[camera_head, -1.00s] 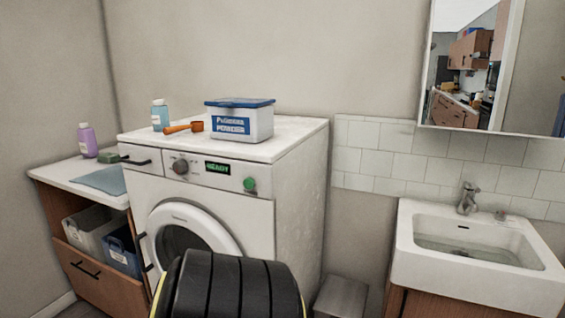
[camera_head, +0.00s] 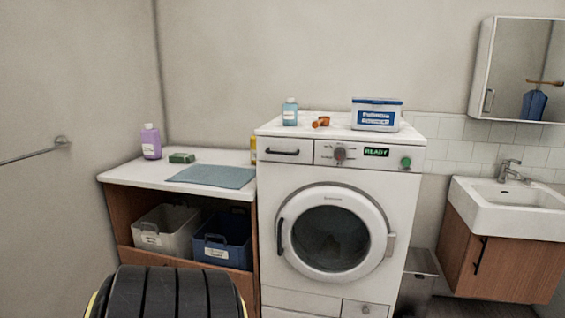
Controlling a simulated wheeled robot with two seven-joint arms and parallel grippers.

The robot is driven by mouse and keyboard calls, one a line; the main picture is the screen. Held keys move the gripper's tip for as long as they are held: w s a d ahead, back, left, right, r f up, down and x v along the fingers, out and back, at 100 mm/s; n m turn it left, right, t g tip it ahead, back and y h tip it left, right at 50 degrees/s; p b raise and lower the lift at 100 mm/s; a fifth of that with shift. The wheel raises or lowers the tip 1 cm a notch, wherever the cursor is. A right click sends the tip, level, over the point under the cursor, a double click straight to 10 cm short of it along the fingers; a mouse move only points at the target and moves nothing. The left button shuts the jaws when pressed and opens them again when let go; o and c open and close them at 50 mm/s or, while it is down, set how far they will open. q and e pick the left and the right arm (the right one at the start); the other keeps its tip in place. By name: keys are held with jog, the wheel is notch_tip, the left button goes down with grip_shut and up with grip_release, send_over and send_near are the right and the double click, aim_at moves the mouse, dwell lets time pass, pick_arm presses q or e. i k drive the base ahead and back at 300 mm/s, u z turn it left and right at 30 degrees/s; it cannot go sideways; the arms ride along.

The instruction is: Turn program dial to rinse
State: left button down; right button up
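The program dial (camera_head: 340,153) is a round grey knob on the front panel of the white washing machine (camera_head: 408,215). Small markings around it are too small to read. To its right a display (camera_head: 376,152) shows green "READY", and a green button (camera_head: 406,162) sits at the panel's right end. The round door (camera_head: 333,232) looks shut, with dark contents behind the glass.
On the machine stand a blue bottle (camera_head: 290,112), an orange scoop (camera_head: 321,122) and a blue-lidded detergent box (camera_head: 376,114). At left is a counter (camera_head: 135,173) with a purple bottle (camera_head: 151,142) and bins below. A sink (camera_head: 510,206) is at right.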

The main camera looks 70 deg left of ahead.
aim_at(339, 154)
jog(key=k, duration=0.5)
jog(key=u, duration=2.1)
jog(key=i, duration=0.1)
jog(key=u, duration=0.25)
